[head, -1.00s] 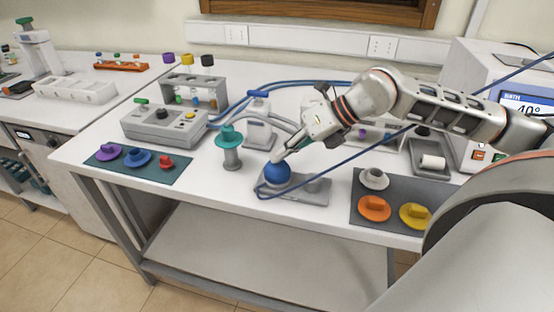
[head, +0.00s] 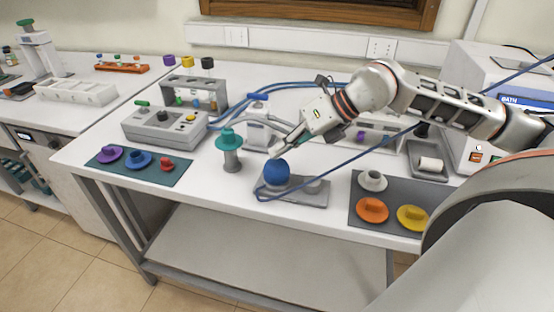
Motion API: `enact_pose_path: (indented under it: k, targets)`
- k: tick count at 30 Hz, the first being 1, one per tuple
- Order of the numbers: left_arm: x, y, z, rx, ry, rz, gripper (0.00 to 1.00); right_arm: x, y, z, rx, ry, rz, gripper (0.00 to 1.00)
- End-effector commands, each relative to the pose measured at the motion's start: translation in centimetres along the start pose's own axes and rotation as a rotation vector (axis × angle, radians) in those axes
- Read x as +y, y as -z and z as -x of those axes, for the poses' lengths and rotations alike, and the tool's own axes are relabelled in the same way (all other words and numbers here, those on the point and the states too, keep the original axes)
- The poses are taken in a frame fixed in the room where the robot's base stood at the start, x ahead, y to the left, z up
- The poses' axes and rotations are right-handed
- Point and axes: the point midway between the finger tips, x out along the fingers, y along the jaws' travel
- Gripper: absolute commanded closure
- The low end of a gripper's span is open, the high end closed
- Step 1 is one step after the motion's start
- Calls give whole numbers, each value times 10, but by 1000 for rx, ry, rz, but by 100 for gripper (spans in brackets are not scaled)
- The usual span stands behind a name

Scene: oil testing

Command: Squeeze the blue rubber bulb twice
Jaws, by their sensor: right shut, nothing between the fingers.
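The blue rubber bulb (head: 277,173) sits on a grey base plate (head: 308,194) near the front edge of the table. A blue tube runs from its left side. My right gripper (head: 275,154) is shut and empty. Its fingertips are just above and slightly behind the bulb, apart from it as far as I can tell. The bulb looks round and its whole front shows. My left gripper is not in view.
A grey post with a teal cap (head: 230,148) stands left of the bulb. A dark mat (head: 366,217) with white, orange and yellow caps lies to the right. A grey control box (head: 165,128) and a teal mat (head: 136,174) with coloured caps lie left.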

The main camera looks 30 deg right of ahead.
Motion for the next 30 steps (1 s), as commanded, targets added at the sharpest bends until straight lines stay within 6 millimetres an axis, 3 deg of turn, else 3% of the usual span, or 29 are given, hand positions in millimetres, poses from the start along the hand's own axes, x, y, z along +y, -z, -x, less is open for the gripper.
enact_pose_path:
  k: [14,30]
  targets:
    - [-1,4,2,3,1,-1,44,4,-4,5,-2,-1,1,100]
    - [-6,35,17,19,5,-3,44,27,-27,37,-2,0,1,100]
